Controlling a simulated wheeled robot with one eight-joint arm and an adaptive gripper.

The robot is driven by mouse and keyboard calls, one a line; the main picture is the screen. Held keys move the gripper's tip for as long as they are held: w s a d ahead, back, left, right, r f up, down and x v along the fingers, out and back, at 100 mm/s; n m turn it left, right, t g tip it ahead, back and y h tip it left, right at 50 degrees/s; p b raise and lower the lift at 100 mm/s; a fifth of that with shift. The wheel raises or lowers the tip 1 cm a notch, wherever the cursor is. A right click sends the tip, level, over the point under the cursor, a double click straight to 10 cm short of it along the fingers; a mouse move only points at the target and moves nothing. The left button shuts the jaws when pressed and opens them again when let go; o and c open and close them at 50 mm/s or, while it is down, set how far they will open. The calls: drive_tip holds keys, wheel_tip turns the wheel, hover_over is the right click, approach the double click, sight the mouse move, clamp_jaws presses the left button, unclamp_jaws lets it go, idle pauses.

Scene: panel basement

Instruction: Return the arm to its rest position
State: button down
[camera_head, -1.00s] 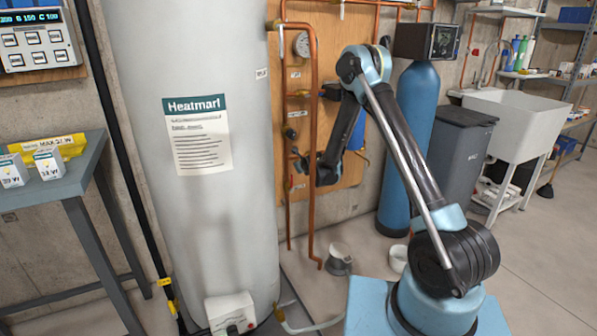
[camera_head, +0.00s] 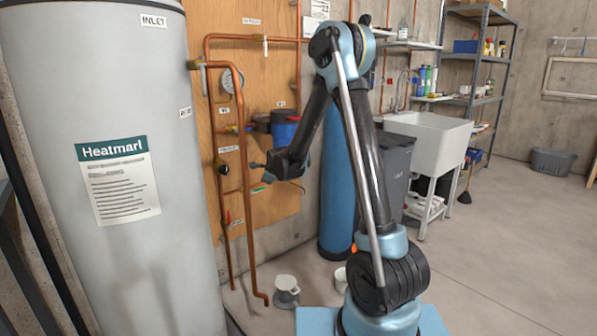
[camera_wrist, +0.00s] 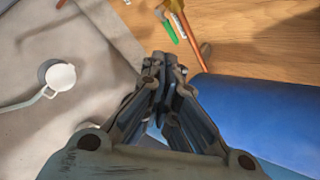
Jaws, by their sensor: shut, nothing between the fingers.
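My arm stands folded upward, its elbow high in the head view and its forearm hanging down to the left. My gripper (camera_head: 284,168) is at the end of the forearm, in front of the wooden pipe panel (camera_head: 278,213). In the wrist view my gripper (camera_wrist: 160,70) has its fingers together with nothing between them. In the head view the fingertips are small and dark, and I cannot tell whether they touch the piping behind.
A grey water heater (camera_head: 165,255) stands left, copper pipes (camera_head: 243,190) beside it.

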drive_tip(key=s+d+r+n+g+h, duration=0.1)
drive_tip(key=s+d+r+n, duration=0.35)
drive_tip(key=s+d, duration=0.6)
drive_tip(key=s+d+r+n+g+h, duration=0.2)
drive_tip(key=s+d+r+n, duration=0.25)
drive_tip(key=s+d, duration=0.65)
drive_tip(key=s+d+f+n+g, duration=0.1)
drive_tip(key=s+d+f+n, duration=0.1)
drive_tip(key=s, duration=0.7)
drive_tip(key=s+d+f+n+g, duration=0.1)
drive_tip(key=s+d+f+n, duration=0.2)
drive_tip(key=s, duration=0.7)
drive_tip(key=s+d+f+n+g, duration=0.1)
drive_tip(key=s+d+f+n, duration=0.1)
drive_tip(key=s+d+n, duration=0.4)
drive_tip(key=s+d, duration=0.1)
drive_tip(key=s, duration=0.2)
drive_tip(key=shift+s+f+g+h, duration=0.25)
drive_tip(key=shift+f+g+h, duration=0.05)
drive_tip(key=shift+f+g, duration=0.1)
drive_tip(key=shift+a, duration=0.1)
drive_tip(key=shift+w+f, duration=0.15)
drive_tip(key=shift+w, duration=0.3)
